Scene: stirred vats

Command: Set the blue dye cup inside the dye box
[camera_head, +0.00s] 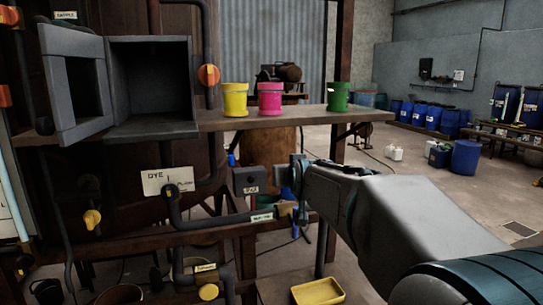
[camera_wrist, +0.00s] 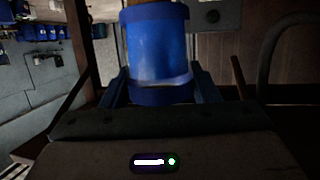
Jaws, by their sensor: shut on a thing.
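The blue dye cup (camera_wrist: 157,45) fills the upper middle of the wrist view, between the two fingers of my gripper (camera_wrist: 155,88). My gripper is shut on it. In the head view my gripper (camera_head: 297,178) is below the shelf, in front of the wooden stand; the cup is mostly hidden there. The dye box (camera_head: 152,128) is a grey open-fronted box at the upper left, above the "DYE" label. Its door (camera_head: 75,85) stands open to the left. The inside is dark and looks empty.
A yellow cup (camera_head: 235,100), a pink cup (camera_head: 270,100) and a green cup (camera_head: 338,97) stand on the shelf (camera_head: 300,116) right of the box. A pipe with an orange valve (camera_head: 208,75) runs between box and cups. A yellow tray (camera_head: 317,292) lies low in front.

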